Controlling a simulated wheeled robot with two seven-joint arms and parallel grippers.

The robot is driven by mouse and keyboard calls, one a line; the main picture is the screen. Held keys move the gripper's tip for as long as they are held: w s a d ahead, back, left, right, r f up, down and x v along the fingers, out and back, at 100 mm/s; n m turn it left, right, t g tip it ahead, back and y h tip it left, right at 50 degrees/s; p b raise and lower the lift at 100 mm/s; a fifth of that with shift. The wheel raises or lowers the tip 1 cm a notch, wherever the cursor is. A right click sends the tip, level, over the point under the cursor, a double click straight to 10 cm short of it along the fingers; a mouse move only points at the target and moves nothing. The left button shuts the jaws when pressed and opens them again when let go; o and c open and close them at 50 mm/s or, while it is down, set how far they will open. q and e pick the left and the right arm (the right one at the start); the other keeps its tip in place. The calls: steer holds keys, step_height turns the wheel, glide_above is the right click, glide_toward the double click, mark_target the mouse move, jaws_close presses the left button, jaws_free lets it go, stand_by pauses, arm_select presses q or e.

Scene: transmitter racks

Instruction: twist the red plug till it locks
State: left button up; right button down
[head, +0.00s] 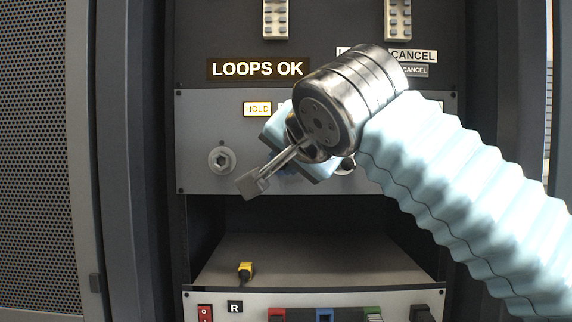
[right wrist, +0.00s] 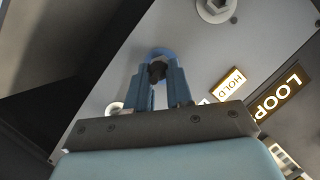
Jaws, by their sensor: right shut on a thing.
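My right gripper (right wrist: 159,70) is shut on a small dark thing (right wrist: 157,71) at the grey panel (right wrist: 195,65). A blue ring (right wrist: 163,52) shows around its tips; I cannot tell if it belongs to a socket or the fingers. No red shows on the held thing. In the head view my right gripper's pale blue body (head: 275,130) hides its tips and the held thing. A red piece (head: 277,314) shows on the lower unit, cut off by the frame edge; I cannot tell if it is a plug. My left gripper is not in view.
A hex fitting (head: 222,160) sits on the panel left of my gripper, and a round one (head: 346,165) to its right. A yellow-ended plug (head: 245,270) lies on the shelf (head: 320,258). The sign LOOPS OK (head: 258,69) and the HOLD label (head: 257,109) are lit.

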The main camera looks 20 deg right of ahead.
steer(key=shift+d+f+m+t+b, duration=0.1)
steer(key=shift+m+t+b, duration=0.2)
steer(key=shift+m+b, duration=0.5)
steer(key=shift+y, duration=0.4)
steer(key=c, duration=0.9)
jaws_free()
steer(key=shift+c, duration=0.2)
